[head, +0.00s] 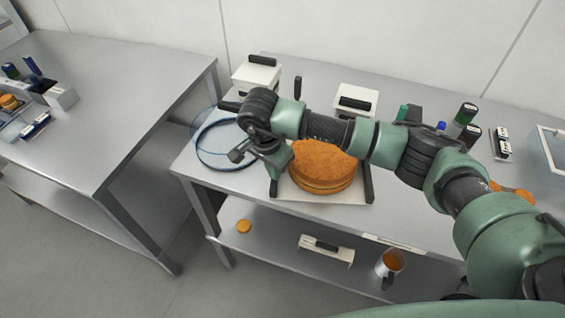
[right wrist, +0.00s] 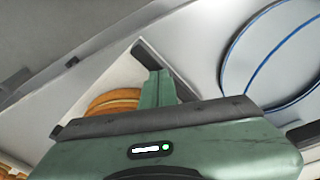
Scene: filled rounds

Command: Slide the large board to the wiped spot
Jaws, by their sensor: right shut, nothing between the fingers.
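The large board (head: 307,196) is pale with dark bars at its left and right ends. It lies on the right-hand steel table near the front edge, and a round brown cake stack (head: 324,167) rests on it. My right gripper (head: 273,184) is shut and empty, fingers pointing down at the board's left end, close by the left bar. In the right wrist view the shut fingers (right wrist: 158,88) are beside the dark bar (right wrist: 147,55) and the pale board (right wrist: 112,78); contact is hard to tell. I cannot make out a wiped spot. My left gripper is not in view.
A round clear item with a blue rim (head: 213,167) lies left of the board. White boxes with dark handles (head: 257,76) (head: 356,101) stand behind. Dark jars (head: 466,114) and a clear bin (head: 551,150) are at the right. A gap separates the left table (head: 110,90).

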